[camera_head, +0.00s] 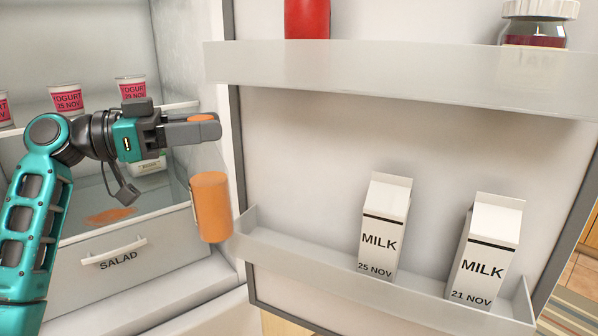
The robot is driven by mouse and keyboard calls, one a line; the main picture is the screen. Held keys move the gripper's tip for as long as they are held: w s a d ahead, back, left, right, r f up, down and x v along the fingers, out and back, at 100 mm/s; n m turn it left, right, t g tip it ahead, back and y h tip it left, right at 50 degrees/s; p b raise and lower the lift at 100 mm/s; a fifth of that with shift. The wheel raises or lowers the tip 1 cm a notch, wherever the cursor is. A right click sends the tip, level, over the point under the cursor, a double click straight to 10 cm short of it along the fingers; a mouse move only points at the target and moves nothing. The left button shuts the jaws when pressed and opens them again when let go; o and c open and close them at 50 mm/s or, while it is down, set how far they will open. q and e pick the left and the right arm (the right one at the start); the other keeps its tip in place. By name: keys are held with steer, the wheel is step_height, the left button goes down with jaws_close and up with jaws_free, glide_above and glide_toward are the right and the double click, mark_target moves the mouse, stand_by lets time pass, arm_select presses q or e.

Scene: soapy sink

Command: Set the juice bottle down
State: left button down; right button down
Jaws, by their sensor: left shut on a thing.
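My left gripper (190,131) comes in from the left and is shut on the juice bottle (211,207). The bottle has an orange cap showing just above the fingers and a wide orange band lower down. Its part between looks pale and blends with the fridge wall. The bottle is near upright, slightly tilted, in front of the fridge's inner edge, by the left end of the lower door shelf (330,278). I cannot tell whether its base touches anything. My right gripper is not in view.
Two milk cartons (384,228) (486,250) stand on the right part of the lower door shelf; its left part is clear. An upper door shelf (400,75) holds a red item and a jar. Inside are yogurt cups (67,98), an orange patch (110,215) and a salad drawer (120,262).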

arm_select(q)
steer(key=p+x, duration=0.1)
steer(key=x, duration=1.2)
steer(key=shift+d+p, duration=0.1)
steer(key=shift+p, duration=0.25)
step_height(320, 180, down, 7)
steer(key=shift+f, duration=0.25)
steer(key=c, duration=0.9)
jaws_free()
